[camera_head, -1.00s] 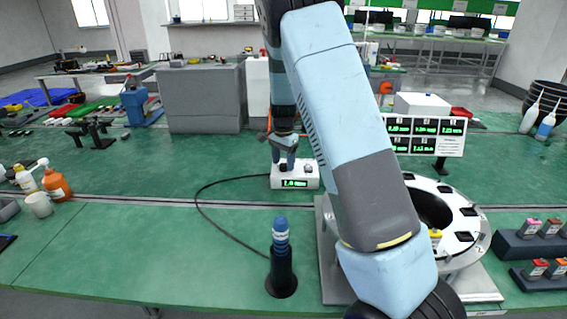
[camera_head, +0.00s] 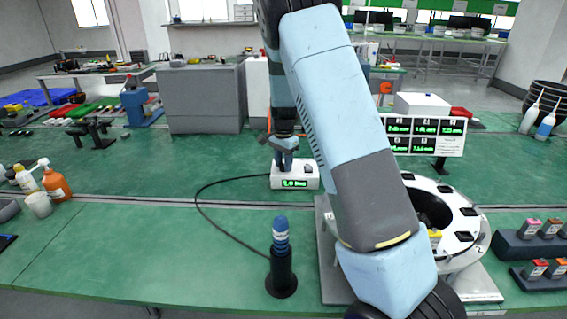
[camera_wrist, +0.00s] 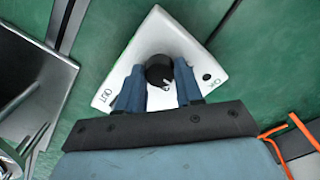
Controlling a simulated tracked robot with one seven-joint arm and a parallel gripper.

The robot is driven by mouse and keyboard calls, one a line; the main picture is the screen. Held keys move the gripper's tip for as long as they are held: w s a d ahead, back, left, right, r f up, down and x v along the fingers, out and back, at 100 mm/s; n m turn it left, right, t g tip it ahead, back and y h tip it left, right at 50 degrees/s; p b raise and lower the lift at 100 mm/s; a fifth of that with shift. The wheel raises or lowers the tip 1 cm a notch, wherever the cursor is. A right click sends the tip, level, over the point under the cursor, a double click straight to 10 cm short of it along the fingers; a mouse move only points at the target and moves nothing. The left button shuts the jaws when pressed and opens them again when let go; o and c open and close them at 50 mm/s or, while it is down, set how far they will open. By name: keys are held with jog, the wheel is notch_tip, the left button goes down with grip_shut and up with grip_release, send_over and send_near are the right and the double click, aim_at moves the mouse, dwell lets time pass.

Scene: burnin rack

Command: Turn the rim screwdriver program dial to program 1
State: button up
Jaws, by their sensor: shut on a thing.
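The program dial (camera_wrist: 159,71) is a round black knob with a light mark on its top. It sits on a white controller box (camera_wrist: 188,48), which also shows in the head view (camera_head: 306,181) with a lit green display on its front. My gripper (camera_wrist: 156,80) is over the box with its blue fingers on either side of the knob, shut on it. In the head view my gripper (camera_head: 284,164) stands above the box and hides the knob. A blue-topped screwdriver (camera_head: 281,235) stands upright in a black holder in front of the box.
A black cable loops from the box towards the screwdriver holder. A white ring fixture (camera_head: 473,240) stands to the right, partly behind my arm. A panel of green readouts (camera_head: 425,134) stands behind it. The green table (camera_head: 110,245) is clear at front left.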

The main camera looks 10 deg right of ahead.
aim_at(283, 164)
jog(key=shift+w+n, duration=0.1)
jog(key=shift+n, duration=0.2)
jog(key=n, duration=0.3)
jog(key=shift+n, duration=2.2)
jog(key=shift+r, duration=0.1)
jog(key=o, duration=1)
jog(key=shift+o, duration=0.2)
notch_tip(283, 164, up, 14)
jog(key=shift+f, duration=0.25)
